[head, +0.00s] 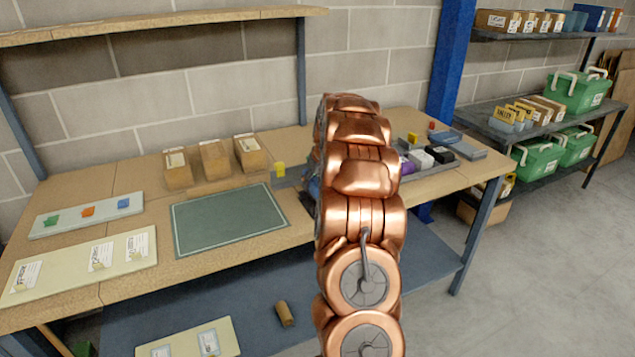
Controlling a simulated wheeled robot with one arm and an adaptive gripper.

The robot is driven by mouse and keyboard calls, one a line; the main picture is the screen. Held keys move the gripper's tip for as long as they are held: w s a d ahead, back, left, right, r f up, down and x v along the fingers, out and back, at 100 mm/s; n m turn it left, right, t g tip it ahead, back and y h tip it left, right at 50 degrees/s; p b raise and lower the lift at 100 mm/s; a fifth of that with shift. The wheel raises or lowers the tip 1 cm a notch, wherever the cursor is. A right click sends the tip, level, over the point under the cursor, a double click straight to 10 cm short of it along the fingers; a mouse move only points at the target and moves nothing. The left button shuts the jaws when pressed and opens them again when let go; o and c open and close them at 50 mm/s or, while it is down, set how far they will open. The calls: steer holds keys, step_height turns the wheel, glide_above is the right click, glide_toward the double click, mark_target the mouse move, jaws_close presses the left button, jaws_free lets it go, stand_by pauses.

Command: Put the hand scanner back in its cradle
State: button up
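I cannot make out the hand scanner or its cradle for certain in the head view. A small yellow item (280,169) stands on the bench beside a grey piece (289,180), just left of my copper arm, but it is too small to name. A dark and blue shape shows partly at the arm's left edge, mostly hidden. My arm rises through the middle of the picture and covers part of the bench. My gripper does not show.
The wooden bench (120,200) holds a green mat (229,219), three cardboard boxes (213,160), a tray with coloured pieces (90,215) and a labelled board (80,265). Small boxes (420,159) crowd the right end. A brown item (285,313) lies below. Racks stand right; open floor (540,260).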

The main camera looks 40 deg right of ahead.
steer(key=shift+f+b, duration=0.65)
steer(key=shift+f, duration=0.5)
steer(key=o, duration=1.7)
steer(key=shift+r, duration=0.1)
